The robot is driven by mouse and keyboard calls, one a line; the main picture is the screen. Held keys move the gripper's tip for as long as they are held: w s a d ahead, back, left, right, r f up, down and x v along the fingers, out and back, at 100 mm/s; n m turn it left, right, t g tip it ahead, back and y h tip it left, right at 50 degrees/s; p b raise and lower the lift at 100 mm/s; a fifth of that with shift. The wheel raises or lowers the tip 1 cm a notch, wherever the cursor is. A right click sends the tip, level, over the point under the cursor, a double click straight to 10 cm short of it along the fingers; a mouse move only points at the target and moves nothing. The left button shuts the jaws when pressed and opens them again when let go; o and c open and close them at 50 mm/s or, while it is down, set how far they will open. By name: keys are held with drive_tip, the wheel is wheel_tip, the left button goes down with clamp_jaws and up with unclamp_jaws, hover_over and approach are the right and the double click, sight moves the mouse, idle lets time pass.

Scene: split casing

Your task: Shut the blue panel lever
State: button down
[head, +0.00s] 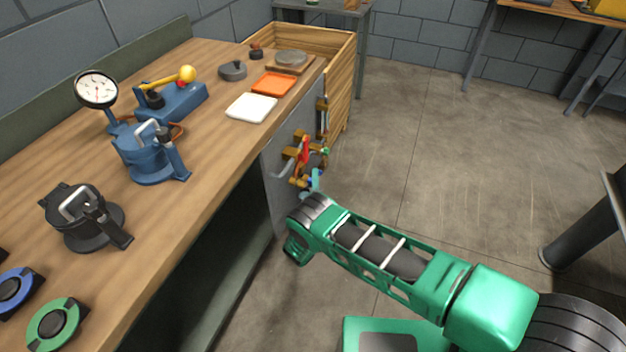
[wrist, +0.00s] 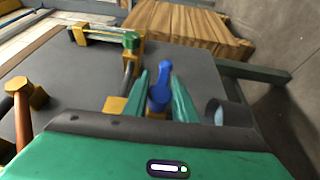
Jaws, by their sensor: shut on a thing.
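The blue lever (wrist: 160,88) stands out from a brass mount on the grey panel (wrist: 80,85) in the wrist view. My gripper (wrist: 157,80) has its two green fingers on either side of the lever, closed on it. The lever's rounded tip shows above and between the fingers; its lower part is partly hidden. In the head view my gripper (head: 315,182) is at the lower part of the panel (head: 279,160) on the bench's end. The blue lever is too small and covered there to read its angle.
A green-handled brass fitting (wrist: 130,40) and an orange-handled one (wrist: 21,108) sit near the lever. A red lever (head: 306,150) is just above my gripper. A wooden crate (head: 340,80) stands behind the panel.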

drive_tip(key=shift+s+a+f, duration=0.2)
drive_tip(key=shift+s+f, duration=0.15)
idle(0.3)
drive_tip(key=c, duration=1.8)
unclamp_jaws()
drive_tip(key=shift+o, duration=0.2)
drive_tip(key=shift+w+d+r, duration=0.1)
drive_tip(key=shift+w+r, duration=0.1)
drive_tip(key=shift+d, duration=0.1)
drive_tip(key=s+d, duration=0.1)
drive_tip(key=s, duration=0.9)
drive_tip(key=shift+s, duration=0.35)
drive_tip(key=shift+c, duration=0.7)
